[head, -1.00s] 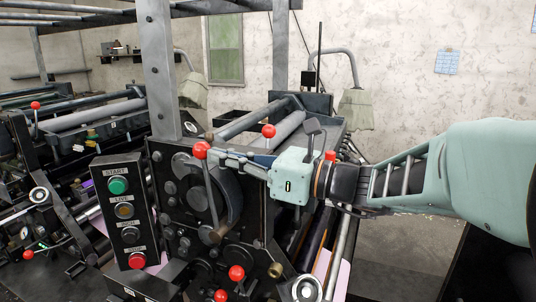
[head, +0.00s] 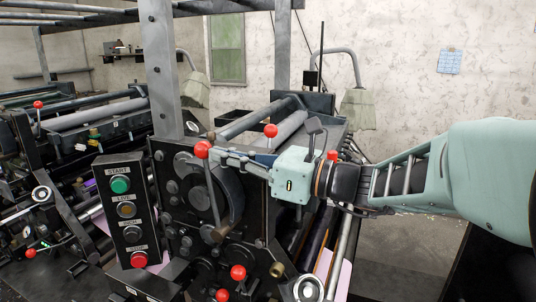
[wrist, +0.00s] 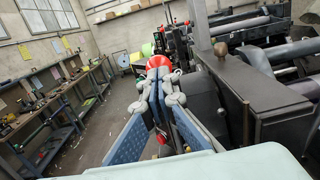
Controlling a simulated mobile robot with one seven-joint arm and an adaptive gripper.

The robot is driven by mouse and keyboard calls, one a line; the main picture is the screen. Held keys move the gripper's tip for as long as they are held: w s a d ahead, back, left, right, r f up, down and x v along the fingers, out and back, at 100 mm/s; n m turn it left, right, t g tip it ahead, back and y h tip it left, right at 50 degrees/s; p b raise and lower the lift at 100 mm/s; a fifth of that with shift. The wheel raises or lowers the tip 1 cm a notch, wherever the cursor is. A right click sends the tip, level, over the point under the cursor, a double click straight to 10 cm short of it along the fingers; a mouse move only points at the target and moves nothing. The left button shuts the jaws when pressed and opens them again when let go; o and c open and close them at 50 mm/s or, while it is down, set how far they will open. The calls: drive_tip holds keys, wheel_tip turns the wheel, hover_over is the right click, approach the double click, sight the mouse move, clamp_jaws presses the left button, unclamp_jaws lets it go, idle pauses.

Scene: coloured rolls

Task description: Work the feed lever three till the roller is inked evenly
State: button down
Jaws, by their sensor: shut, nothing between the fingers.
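A lever (head: 211,195) with a red ball knob (head: 202,150) stands on the front of the black press. I cannot tell whether it is lever three, since no number shows. My gripper (head: 217,154) is shut and empty, its fingertips right beside this knob on its right. In the wrist view the closed fingertips (wrist: 160,84) point at the red knob (wrist: 158,62), which shows just beyond them; whether they touch it I cannot tell. Grey rollers (head: 288,131) lie across the top of the press; how evenly they are inked cannot be seen.
A control box (head: 126,211) with start and stop buttons stands left of the lever. Other red knobs (head: 270,131) stick up behind, and several sit low on the front (head: 238,272). A second press (head: 88,115) is at left. Benches (wrist: 60,125) line the left in the wrist view.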

drive_tip(key=v, duration=0.9)
drive_tip(key=shift+d, duration=0.35)
drive_tip(key=shift+s, duration=0.1)
idle(0.4)
drive_tip(key=d, duration=0.1)
drive_tip(key=s+d+r+p, duration=0.1)
drive_tip(key=d, duration=0.2)
drive_tip(key=shift+s+d+r+p, duration=0.25)
drive_tip(key=shift+d+r+p, duration=0.05)
drive_tip(key=shift+d+p, duration=0.1)
